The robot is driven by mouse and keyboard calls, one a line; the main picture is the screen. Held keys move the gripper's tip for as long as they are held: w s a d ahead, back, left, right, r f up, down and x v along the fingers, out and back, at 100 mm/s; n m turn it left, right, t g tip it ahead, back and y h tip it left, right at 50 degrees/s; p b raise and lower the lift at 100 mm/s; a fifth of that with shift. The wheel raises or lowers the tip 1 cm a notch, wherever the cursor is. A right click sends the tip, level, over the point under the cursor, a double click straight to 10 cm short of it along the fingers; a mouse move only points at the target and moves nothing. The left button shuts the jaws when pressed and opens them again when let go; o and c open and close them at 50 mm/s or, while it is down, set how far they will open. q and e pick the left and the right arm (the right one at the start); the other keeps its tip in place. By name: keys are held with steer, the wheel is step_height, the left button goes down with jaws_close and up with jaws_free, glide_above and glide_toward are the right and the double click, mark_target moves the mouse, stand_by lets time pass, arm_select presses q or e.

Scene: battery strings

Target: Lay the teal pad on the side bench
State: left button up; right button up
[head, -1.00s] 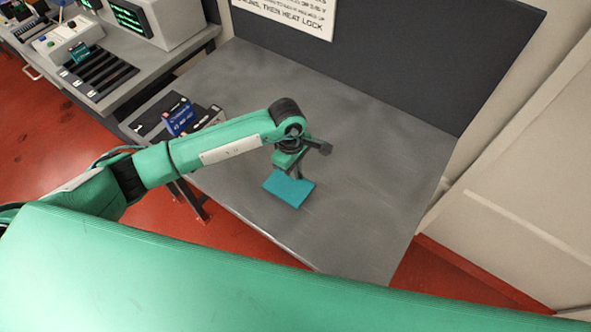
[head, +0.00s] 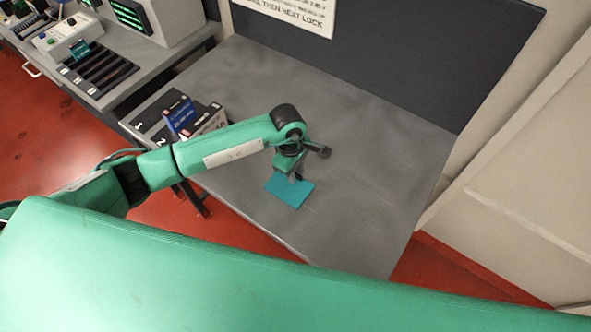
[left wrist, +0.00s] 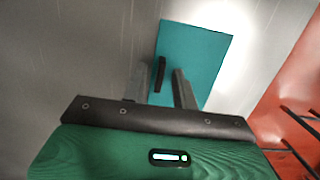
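The teal pad (head: 289,192) lies flat on the grey side bench (head: 350,150), near its front edge. My left gripper (head: 298,176) is just above the pad's far edge, pointing down. In the left wrist view its two fingers (left wrist: 168,85) stand apart with a gap between them, and the teal pad (left wrist: 205,55) shows beyond and between them. The pad does not look clamped. Whether the fingertips touch it, I cannot tell. My right gripper is not in view.
Blue and dark battery boxes (head: 181,113) stand on a numbered dark holder at the bench's left end. A dark panel with a white sign (head: 290,12) rises behind the bench. Another bench with a slotted rack (head: 98,76) is at upper left. The bench's right side is clear.

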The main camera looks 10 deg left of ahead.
arm_select(q)
step_height(320, 180, up, 12)
steer(key=a+b, duration=0.1)
steer(key=b, duration=0.2)
steer(key=shift+w+a+b, duration=0.2)
steer(key=shift+w+b, duration=0.1)
steer(key=shift+b, duration=0.1)
